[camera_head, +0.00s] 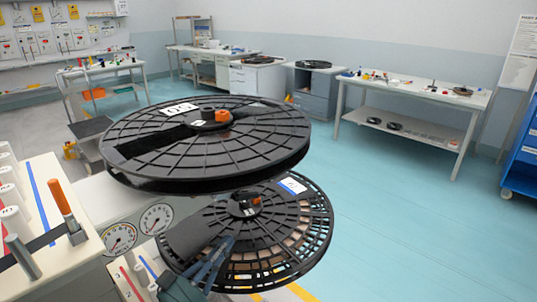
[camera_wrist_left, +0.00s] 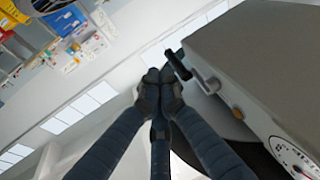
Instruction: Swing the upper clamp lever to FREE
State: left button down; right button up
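Two black reels are stacked in the head view: the upper reel (camera_head: 250,160) and the lower reel (camera_head: 300,225). An orange piece (camera_head: 222,116) sits on the upper reel's hub, and another orange piece (camera_head: 256,201) on the lower hub. I cannot tell which part is the upper clamp lever, and no FREE marking is readable. My left gripper (camera_head: 226,243) appears in front of the lower reel. In the left wrist view its dark fingertips (camera_wrist_left: 159,80) are together with nothing visible between them. A black handle (camera_wrist_left: 179,65) on a grey housing is close beside the tips. My right gripper is not in view.
A cream panel with an orange-tipped lever (camera_head: 62,198) stands at the left. Two dial gauges (camera_head: 155,220) are on the machine beside the reels. Work tables (camera_head: 410,92) line the back. The blue floor (camera_head: 400,220) at the right is clear.

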pick_arm(q)
jog(key=s+d+f+n+g+y, duration=0.15)
jog(key=s+f+g+y, duration=0.45)
jog(key=s+f, duration=0.6)
jog(key=s+a+f+g+y, duration=0.1)
jog(key=s+a+f+g, duration=0.15)
jog(key=s, duration=0.35)
jog(key=s+a+f+n+g+y, duration=0.1)
jog(key=s+f+g, duration=0.15)
jog(key=s, duration=0.35)
jog(key=s+a+f+g+y, duration=0.1)
jog(key=s+a+f+g, duration=0.1)
jog(key=s+g, duration=0.3)
jog(key=s+f, duration=0.3)
jog(key=f, duration=2.2)
jog(key=s+a+f+g, duration=0.1)
jog(key=s+a+f, duration=0.2)
jog(key=s+f, duration=1.4)
jog(key=shift+s+a+f, duration=0.15)
jog(key=shift+s+f, duration=0.2)
jog(key=shift+s, duration=0.1)
